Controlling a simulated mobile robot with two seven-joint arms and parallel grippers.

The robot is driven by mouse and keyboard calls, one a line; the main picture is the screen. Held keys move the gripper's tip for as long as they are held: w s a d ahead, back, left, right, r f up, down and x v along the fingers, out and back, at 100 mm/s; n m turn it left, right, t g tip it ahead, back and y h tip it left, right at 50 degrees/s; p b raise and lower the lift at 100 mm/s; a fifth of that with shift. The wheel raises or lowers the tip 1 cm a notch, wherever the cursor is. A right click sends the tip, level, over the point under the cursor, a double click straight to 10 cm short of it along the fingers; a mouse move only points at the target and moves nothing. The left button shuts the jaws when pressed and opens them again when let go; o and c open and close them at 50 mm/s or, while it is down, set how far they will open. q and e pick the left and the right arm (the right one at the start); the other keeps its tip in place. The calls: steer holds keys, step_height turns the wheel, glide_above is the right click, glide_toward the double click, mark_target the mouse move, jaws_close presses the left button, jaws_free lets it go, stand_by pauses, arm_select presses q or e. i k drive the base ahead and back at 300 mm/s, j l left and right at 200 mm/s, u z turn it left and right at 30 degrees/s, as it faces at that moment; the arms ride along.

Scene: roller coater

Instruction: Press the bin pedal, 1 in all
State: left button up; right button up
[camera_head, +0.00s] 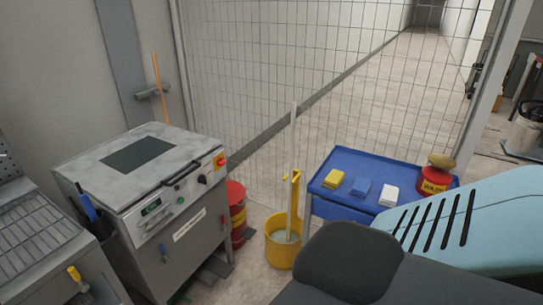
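A red can with a yellow label that seems to read "WASTE" (435,182) and a tan, dome-like top stands at the back right corner of the blue cart. I cannot tell whether it is on the cart or behind it. Its lower part is hidden, and no pedal shows on it. A red drum (237,208) with a yellowish band stands on the floor beside the grey machine, partly hidden by it. Neither of my grippers is in view.
A grey machine (185,225) stands at left. A yellow mop bucket (282,250) is on the floor at centre. A blue cart (345,208) holds yellow, blue and white stacks. A wire mesh fence (330,75) runs behind. Dark grey and light blue shapes block the lower right.

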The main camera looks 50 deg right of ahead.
mark_target(249, 233)
steer(key=z, duration=1.4)
